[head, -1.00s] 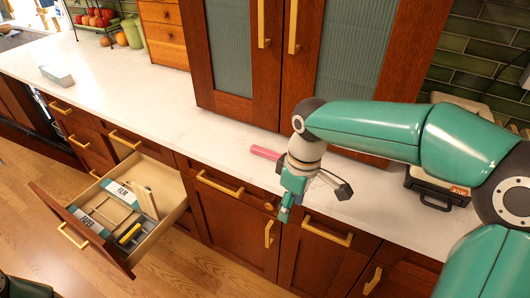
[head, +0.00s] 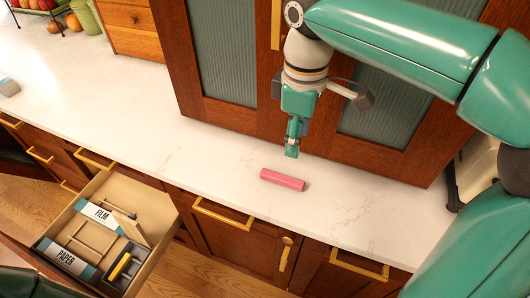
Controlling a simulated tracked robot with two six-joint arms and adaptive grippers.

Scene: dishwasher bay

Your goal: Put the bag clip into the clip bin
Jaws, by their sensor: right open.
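A pink bar-shaped piece (head: 282,180), which looks like the bag clip, lies on the white counter near its front edge. My right gripper (head: 292,150) points down above the counter, just behind and above the pink piece, apart from it. It is open and empty. A small dark bin (head: 119,283) with a yellow piece in it sits in the open drawer at the lower left; it looks like the clip bin. My left gripper is out of view.
The open drawer (head: 158,246) also holds boxes labelled FILM (head: 98,214) and PAPER (head: 68,262) and wooden dividers. Wooden cabinet doors (head: 232,112) stand behind my right gripper. The counter (head: 150,125) is clear to the left of the pink piece.

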